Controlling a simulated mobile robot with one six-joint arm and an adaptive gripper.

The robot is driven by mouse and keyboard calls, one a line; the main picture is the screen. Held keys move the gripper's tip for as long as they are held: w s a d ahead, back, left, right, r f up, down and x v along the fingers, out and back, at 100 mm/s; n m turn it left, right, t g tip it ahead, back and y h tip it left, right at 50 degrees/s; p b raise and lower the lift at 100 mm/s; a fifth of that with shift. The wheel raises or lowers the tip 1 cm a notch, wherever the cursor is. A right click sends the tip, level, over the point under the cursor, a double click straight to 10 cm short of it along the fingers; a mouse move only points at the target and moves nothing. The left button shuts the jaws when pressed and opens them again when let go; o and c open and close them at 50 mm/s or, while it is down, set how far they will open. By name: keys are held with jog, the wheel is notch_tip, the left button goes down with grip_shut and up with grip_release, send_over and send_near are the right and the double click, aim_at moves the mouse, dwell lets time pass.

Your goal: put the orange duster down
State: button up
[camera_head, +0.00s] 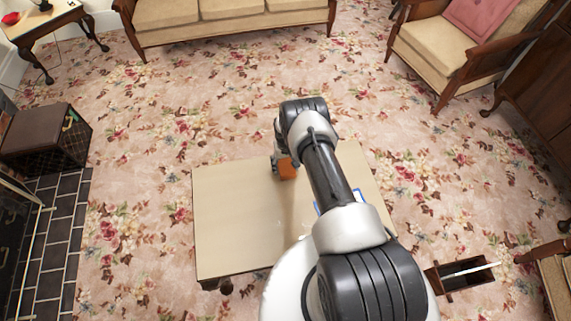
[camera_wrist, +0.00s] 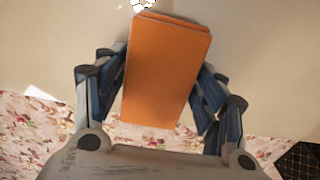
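The orange duster (camera_wrist: 167,72) is a plain orange block in the wrist view, between the two fingers of my gripper (camera_wrist: 164,80). The fingers press against its left and right sides, and its near end points towards the palm. In the head view, the duster (camera_head: 287,169) shows as a small orange patch beside my gripper (camera_head: 278,161), over the beige table (camera_head: 232,225). My arm partly covers the gripper there. I cannot tell whether the duster's underside touches the table top.
A blue-edged item (camera_head: 323,209) lies on the table, mostly hidden by my arm. A small white patterned thing (camera_wrist: 143,4) shows at the wrist view's top edge. The table's left part is bare. A dark open box (camera_head: 463,274) stands on the floor at right.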

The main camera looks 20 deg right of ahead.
jog(key=shift+o, duration=0.8)
